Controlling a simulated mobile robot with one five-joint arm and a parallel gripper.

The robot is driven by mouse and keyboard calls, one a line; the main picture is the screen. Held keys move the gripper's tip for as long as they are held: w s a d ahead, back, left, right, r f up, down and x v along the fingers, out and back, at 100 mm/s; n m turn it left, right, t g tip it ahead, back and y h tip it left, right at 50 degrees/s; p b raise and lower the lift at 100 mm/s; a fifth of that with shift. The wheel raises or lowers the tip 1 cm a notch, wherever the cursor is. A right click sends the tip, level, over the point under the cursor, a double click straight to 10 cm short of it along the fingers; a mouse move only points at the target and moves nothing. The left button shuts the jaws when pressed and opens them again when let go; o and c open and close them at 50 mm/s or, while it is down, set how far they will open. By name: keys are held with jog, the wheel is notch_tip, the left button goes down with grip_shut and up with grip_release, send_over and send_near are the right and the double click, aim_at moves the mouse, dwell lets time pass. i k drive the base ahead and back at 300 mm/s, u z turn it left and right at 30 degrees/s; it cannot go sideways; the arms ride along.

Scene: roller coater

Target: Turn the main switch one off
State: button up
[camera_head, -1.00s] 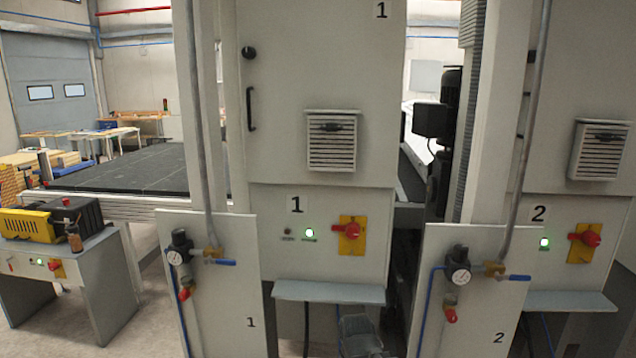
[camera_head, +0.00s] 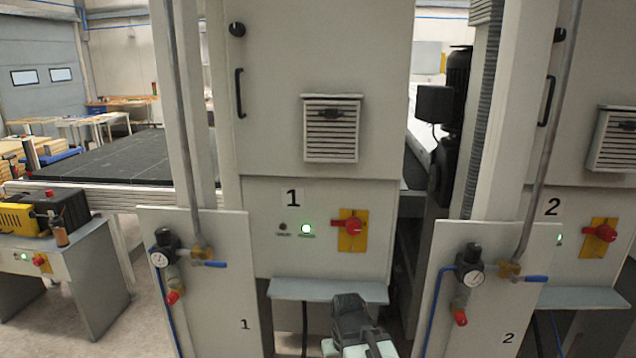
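The main switch one (camera_head: 351,227) is a red rotary knob on a yellow plate, on the grey cabinet panel marked 1. Its red handle lies about level, pointing left. A green lamp (camera_head: 306,229) to its left is lit. My gripper (camera_head: 350,305) is at the bottom middle, below the switch and in front of the small shelf, apart from the switch. Its fingers cannot be made out clearly, so whether it is open or shut is unclear.
A grey shelf (camera_head: 328,290) juts out under the switch panel. A panel with a gauge and blue valve (camera_head: 208,264) stands to the left. A similar panel (camera_head: 480,290) and main switch two (camera_head: 600,232) are to the right. A yellow machine (camera_head: 22,217) sits far left.

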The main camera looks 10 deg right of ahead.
aim_at(352, 225)
jog(key=u, duration=2.2)
jog(key=k, duration=0.9)
jog(key=z, duration=0.35)
jog(key=i, duration=0.5)
jog(key=u, duration=0.05)
